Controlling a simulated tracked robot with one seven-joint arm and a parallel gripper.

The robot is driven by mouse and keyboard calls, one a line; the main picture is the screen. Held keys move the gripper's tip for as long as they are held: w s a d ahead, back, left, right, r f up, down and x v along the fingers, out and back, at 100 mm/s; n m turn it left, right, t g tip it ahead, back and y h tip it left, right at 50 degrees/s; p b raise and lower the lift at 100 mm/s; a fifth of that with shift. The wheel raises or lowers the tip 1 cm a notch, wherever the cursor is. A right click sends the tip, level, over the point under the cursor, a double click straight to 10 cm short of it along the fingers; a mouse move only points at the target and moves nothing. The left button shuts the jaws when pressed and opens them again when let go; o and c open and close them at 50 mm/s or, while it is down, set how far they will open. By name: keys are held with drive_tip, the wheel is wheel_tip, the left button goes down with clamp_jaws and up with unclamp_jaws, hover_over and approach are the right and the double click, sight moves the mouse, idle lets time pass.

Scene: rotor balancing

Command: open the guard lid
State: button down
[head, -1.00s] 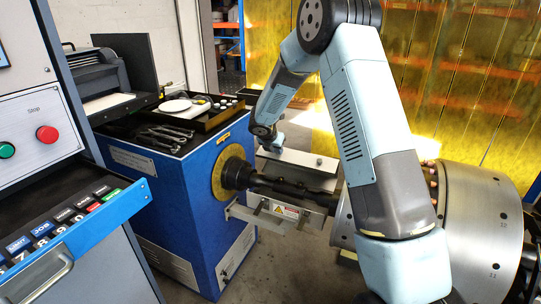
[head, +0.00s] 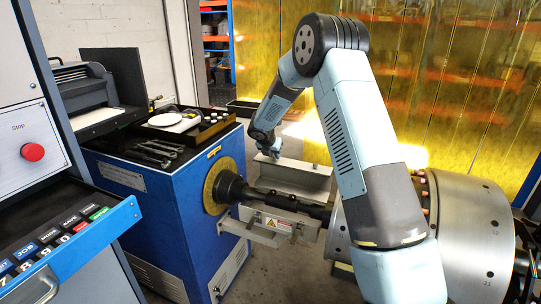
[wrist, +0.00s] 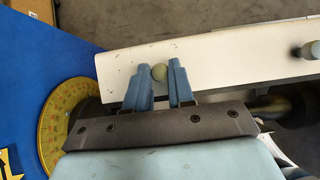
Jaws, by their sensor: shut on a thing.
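The guard lid (head: 308,178) is a pale grey panel behind the dark shaft (head: 306,207). It stands tilted up at the back, its inner face showing. In the wrist view the lid (wrist: 225,60) is a whitish plate with two round knobs. My gripper (wrist: 160,72) has its blue fingers on either side of the left knob (wrist: 159,71), shut on it. In the head view my gripper (head: 274,150) is at the lid's upper left edge, partly hidden by my wrist. The right knob (wrist: 308,51) is free.
A blue machine housing (head: 190,205) with a yellow ring (head: 212,186) is left of the lid. Tools and a tray (head: 205,130) lie on top. A large metal rotor (head: 465,235) is at right. A control panel (head: 30,150) is at near left.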

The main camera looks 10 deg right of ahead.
drive_tip(key=shift+w+a+r, duration=0.2)
drive_tip(key=shift+a+r, duration=0.1)
drive_tip(key=c, duration=1.2)
unclamp_jaws()
drive_tip(key=shift+o, duration=1)
drive_tip(key=shift+s+d+f, duration=0.15)
drive_tip(key=v, duration=1.3)
drive_tip(key=shift+s+r, duration=0.15)
drive_tip(key=shift+r, duration=0.1)
